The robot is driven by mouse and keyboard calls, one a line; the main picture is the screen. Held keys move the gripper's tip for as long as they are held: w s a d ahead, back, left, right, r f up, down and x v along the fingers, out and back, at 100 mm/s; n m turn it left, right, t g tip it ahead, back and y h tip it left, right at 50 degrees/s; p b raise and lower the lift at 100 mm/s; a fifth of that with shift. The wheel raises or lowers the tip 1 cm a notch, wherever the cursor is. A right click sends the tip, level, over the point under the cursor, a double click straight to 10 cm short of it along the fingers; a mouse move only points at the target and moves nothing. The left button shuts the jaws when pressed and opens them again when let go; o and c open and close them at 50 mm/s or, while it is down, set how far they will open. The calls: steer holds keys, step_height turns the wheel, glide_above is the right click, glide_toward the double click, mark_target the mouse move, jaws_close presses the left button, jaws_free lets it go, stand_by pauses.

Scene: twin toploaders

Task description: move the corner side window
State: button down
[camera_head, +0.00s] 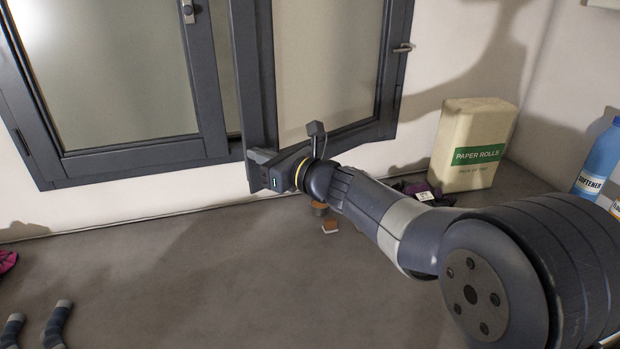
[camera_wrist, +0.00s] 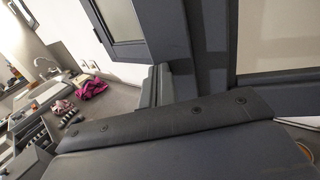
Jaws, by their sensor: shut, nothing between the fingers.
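The window has dark grey frames and frosted panes. Its left sash (camera_head: 133,155) lies in line with the wall, with a handle near the top. The right sash (camera_head: 252,70) stands ajar, its left edge swung out into the room. My gripper (camera_head: 258,168) is shut and empty at the lower left corner of this sash, close against its edge; I cannot tell whether they touch. In the wrist view, my shut gripper (camera_wrist: 155,86) lies close to the dark window frame (camera_wrist: 170,40). The fingertips are partly hidden.
A paper rolls pack (camera_head: 473,145) and a blue softener bottle (camera_head: 598,158) stand on the worktop (camera_head: 190,280) at the right. Small brown blocks (camera_head: 329,227) lie below my gripper. The worktop's middle is mostly clear. A sink (camera_wrist: 38,100) and pink cloth (camera_wrist: 92,88) show in the wrist view.

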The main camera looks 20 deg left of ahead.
steer(key=w+a+m+t+h+b, duration=0.1)
steer(key=w+a+m+t, duration=0.1)
steer(key=w+a, duration=0.4)
steer(key=a+t, duration=0.1)
steer(key=a, duration=0.2)
steer(key=shift+w+h+b, duration=0.3)
steer(key=shift+w, duration=0.05)
